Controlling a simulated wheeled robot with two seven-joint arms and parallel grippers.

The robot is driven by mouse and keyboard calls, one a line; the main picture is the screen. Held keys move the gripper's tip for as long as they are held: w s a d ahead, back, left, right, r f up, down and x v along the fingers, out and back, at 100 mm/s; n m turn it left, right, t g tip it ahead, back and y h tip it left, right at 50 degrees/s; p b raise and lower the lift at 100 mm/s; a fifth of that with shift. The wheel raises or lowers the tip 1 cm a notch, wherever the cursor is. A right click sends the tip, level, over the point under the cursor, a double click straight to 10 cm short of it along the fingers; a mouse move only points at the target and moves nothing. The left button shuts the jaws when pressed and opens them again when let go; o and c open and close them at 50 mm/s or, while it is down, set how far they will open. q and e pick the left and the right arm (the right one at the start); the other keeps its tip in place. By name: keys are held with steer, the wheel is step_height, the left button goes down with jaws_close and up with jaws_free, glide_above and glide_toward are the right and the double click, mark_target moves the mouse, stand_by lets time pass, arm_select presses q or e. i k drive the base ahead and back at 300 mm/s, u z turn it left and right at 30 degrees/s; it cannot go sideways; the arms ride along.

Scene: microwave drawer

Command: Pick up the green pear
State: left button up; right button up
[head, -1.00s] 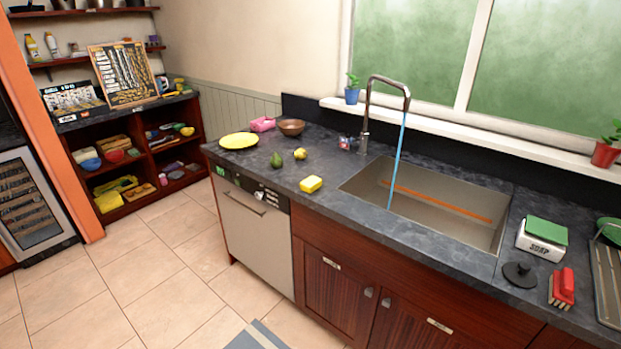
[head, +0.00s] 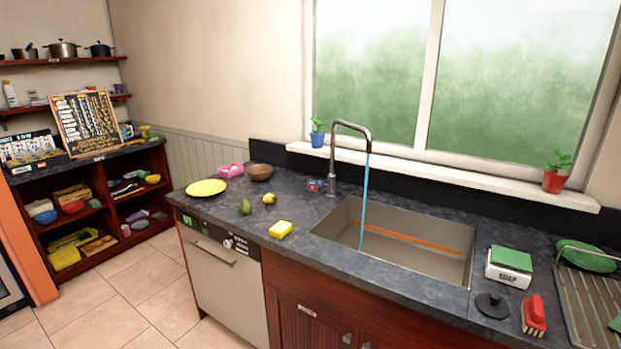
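The green pear (head: 245,207) lies on the dark stone counter (head: 345,257), left of the sink and above the dishwasher. A small yellow fruit (head: 269,198) lies just to its right, and a yellow sponge (head: 280,229) lies nearer the sink. A yellow plate (head: 206,187) lies behind it to the left. The pear is in plain view with nothing covering it. Neither of my grippers shows in the head view.
Water runs from the tap (head: 350,127) into the sink (head: 416,247). A brown bowl (head: 260,172) and a pink item (head: 231,170) stand at the back left. A scale-like box (head: 509,268) and red brush (head: 534,316) are right of the sink. Tiled floor (head: 150,305) is clear at left.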

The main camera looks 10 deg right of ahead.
mark_target(245, 208)
steer(key=z, duration=0.1)
steer(key=k, duration=0.4)
steer(key=u, duration=0.7)
steer(key=i, duration=1.15)
steer(key=u, duration=0.55)
